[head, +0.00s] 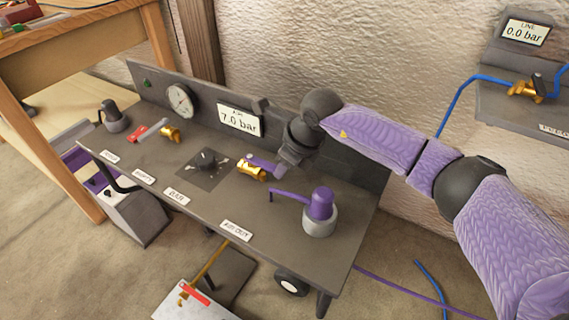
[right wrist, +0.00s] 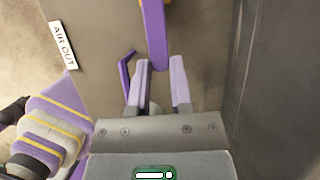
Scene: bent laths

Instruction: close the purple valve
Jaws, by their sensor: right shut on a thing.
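The purple valve has a gold body (head: 252,170) on the grey bench and a flat purple lever (head: 264,162) reaching right from it. My right gripper (head: 285,160) comes in from the right and is shut on the lever's free end. In the right wrist view, the lever (right wrist: 155,35) runs down from the top edge and its end lies between the two pale fingers (right wrist: 160,82). Only a bit of gold shows at the top there. My left gripper is in neither view.
A purple-topped cylinder (head: 321,204) with a bent arm stands close in front of my gripper. A display (head: 239,121) reads 7.0 bar; a gauge (head: 180,100) and a red-handled valve (head: 140,132) are further left. A wall unit's display (head: 526,32) reads 0.0 bar.

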